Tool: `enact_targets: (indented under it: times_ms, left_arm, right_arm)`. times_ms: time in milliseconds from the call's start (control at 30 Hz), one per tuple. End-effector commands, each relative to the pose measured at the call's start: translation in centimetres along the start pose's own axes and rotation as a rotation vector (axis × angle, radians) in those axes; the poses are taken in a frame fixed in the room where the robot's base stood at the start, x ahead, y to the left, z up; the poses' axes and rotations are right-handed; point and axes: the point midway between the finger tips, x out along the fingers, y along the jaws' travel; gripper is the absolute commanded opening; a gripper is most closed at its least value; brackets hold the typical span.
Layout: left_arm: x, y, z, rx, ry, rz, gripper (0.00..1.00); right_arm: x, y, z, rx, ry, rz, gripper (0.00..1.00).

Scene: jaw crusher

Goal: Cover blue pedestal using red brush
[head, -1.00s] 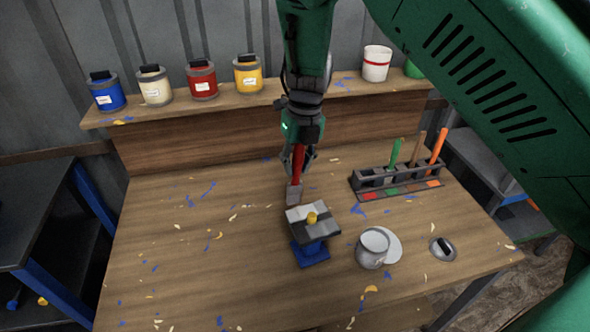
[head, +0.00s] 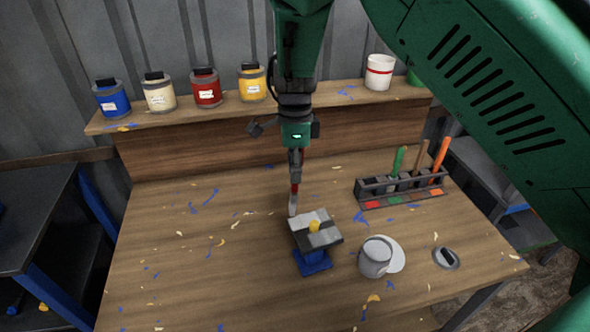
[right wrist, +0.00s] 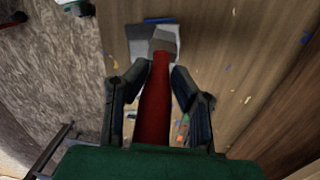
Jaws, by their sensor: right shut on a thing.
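My right gripper (head: 296,168) is shut on the red brush (head: 295,188), whose pale head points down beside the plate's far left corner. In the right wrist view the fingers (right wrist: 161,78) clasp the red handle (right wrist: 154,108), and the brush head overlaps the plate (right wrist: 140,45). Whether the brush touches the plate I cannot tell. My left gripper is not in view.
A rack (head: 400,187) with green, brown and orange handles stands at right. An open grey can (head: 374,259) with a pale disc beside it is near the pedestal. Blue, cream, red and yellow paint cans line the back shelf (head: 225,112). The table's left side is clear except flecks.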

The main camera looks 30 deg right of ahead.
Motion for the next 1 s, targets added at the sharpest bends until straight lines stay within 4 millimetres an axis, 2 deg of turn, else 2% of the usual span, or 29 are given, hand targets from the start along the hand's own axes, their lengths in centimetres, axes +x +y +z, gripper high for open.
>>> enact_targets:
  times_ms: [100,233,1000]
  left_arm:
    - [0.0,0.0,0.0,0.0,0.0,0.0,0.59]
    - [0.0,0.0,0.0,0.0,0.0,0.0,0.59]
    - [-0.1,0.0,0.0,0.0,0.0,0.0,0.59]
  right_arm:
    - [-0.4,0.1,0.4,-0.197,0.022,-0.007,0.0]
    - [-0.4,0.1,0.4,-0.301,0.033,-0.007,0.0]
    - [0.8,0.4,-0.5,-0.304,0.037,-0.004,0.0]
